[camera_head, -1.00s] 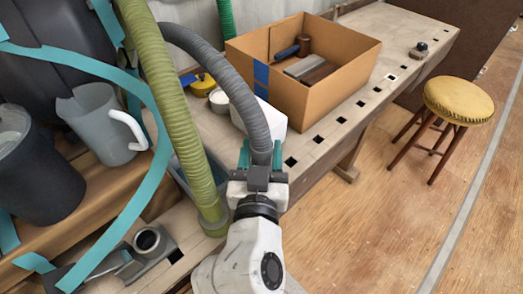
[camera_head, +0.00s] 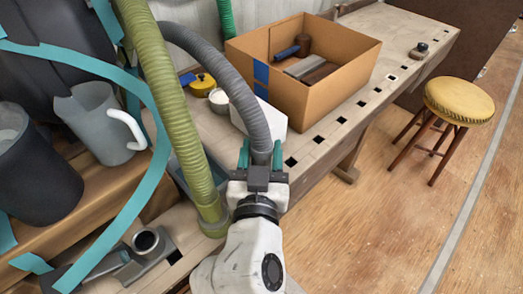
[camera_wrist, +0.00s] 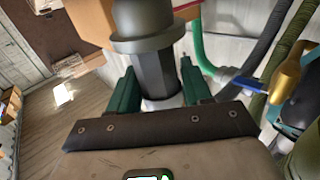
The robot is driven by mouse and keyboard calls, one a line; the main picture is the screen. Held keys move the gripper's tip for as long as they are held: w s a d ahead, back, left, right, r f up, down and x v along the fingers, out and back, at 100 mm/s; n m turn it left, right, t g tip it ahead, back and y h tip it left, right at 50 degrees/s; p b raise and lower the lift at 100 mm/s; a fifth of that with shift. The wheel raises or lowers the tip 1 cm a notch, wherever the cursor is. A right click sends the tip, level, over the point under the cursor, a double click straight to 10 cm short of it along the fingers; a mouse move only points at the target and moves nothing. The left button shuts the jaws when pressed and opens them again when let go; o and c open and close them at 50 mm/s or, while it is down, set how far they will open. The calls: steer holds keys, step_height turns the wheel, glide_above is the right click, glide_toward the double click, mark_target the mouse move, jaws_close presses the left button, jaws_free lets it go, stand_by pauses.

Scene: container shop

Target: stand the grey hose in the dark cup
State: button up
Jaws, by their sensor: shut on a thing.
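The grey hose (camera_head: 232,75) is ribbed and arches from the top left down to my gripper (camera_head: 262,158). My gripper's teal fingers are shut on its lower end, above the near edge of the bench. In the wrist view my gripper (camera_wrist: 158,85) has a smooth dark grey faceted piece with a wide collar (camera_wrist: 145,30) between its fingers, seemingly the hose's end fitting. A large dark cup (camera_head: 38,180) stands at the far left on a wooden surface, well apart from the gripper. Its mouth is partly cut off by the frame, and something pale shows inside.
A light grey jug (camera_head: 98,125) stands beside the dark cup. An olive hose (camera_head: 165,90) and a teal strap (camera_head: 158,125) run between cup and gripper. A cardboard box (camera_head: 330,85) with items sits on the bench. A yellow stool (camera_head: 458,102) stands on open floor at right.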

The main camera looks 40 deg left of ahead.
steer(key=shift+f+b, duration=1.3)
steer(key=shift+b, duration=0.45)
stand_by(1.0)
steer(key=o, duration=1.3)
steer(key=b+v, duration=0.1)
steer(key=v, duration=1)
